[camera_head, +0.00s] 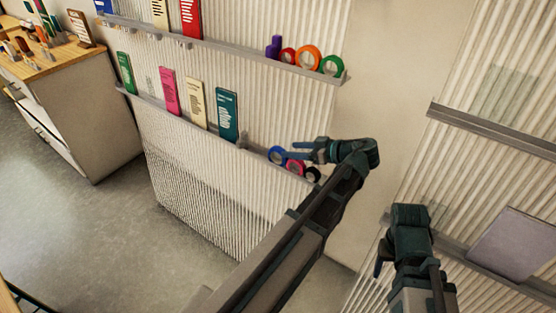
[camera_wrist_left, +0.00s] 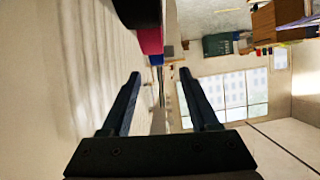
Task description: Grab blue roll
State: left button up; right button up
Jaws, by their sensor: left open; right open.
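The blue roll (camera_head: 277,155) stands on the lower shelf of the ribbed panel, at the left end of a short row of rolls. My left gripper (camera_head: 293,149) is open and empty, its fingers pointing left, just right of and slightly above the blue roll in the head view. In the left wrist view the two open fingers show, and a blue patch that looks like the blue roll (camera_wrist_left: 156,60) lies beyond and between their tips. Whether they touch it cannot be told. My right gripper (camera_head: 383,262) is open and empty at the lower right.
A pink-red roll (camera_head: 295,167) and a black roll (camera_head: 313,174) stand right of the blue one, close below my left gripper. Several coloured booklets, including a teal one (camera_head: 228,115), stand further left. The upper shelf (camera_head: 235,45) holds more rolls. A purple panel (camera_head: 515,247) is at right.

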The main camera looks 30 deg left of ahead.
aim_at(282, 150)
pick_arm(q)
jog(key=shift+f+b+x, duration=0.2)
jog(key=shift+b+x, duration=0.4)
jog(key=shift+x, duration=0.55)
jog(key=shift+f+b+x, duration=0.2)
jog(key=shift+b+x, duration=0.4)
jog(key=shift+x, duration=0.55)
jog(key=shift+w+a, duration=0.2)
jog(key=shift+a, duration=0.05)
jog(key=shift+c, duration=0.3)
grip_shut()
